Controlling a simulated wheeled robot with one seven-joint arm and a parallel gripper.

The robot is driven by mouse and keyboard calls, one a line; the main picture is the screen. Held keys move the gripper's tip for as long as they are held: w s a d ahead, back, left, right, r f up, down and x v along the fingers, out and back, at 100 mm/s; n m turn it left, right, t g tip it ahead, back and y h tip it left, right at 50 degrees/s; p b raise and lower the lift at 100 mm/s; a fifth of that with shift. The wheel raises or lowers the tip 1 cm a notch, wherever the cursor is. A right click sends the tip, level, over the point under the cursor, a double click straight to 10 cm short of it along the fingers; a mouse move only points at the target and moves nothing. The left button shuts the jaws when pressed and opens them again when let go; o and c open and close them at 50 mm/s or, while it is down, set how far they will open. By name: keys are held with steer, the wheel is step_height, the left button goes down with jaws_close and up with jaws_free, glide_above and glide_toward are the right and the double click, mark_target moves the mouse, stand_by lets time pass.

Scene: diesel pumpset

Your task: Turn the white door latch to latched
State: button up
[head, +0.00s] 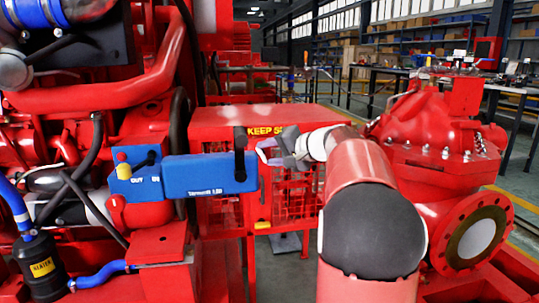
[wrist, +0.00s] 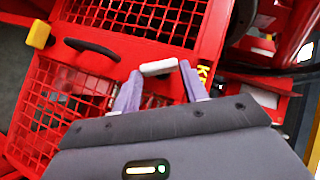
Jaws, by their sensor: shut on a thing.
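The white door latch (wrist: 158,68) is a short, pale bar on the red mesh guard, between my fingertips in the wrist view. My gripper (wrist: 161,76) has lilac fingers on both sides of it and is shut on it. In the wrist view the bar lies almost level across the picture, slightly tilted. In the head view my gripper (head: 266,152) reaches from the right to the front of the red guard (head: 224,120); the latch is too small or hidden to make out there.
A black curved handle (wrist: 92,48) and a yellow block (wrist: 38,34) are on the guard near the latch. A blue box (head: 205,176) stands close left of my gripper in the head view. A red pump (head: 430,150) stands to the right of my arm.

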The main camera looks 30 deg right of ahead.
steer(key=m+t+y, duration=0.1)
steer(key=f+m+t+y, duration=0.1)
steer(key=m+t, duration=0.1)
steer(key=shift+d+f+y, duration=0.1)
steer(key=shift+d+y, duration=0.05)
steer(key=shift+y, duration=0.15)
stand_by(0.5)
steer(key=o, duration=1)
steer(key=v, duration=0.7)
steer(key=shift+s+d, duration=0.15)
steer(key=shift+s, duration=0.25)
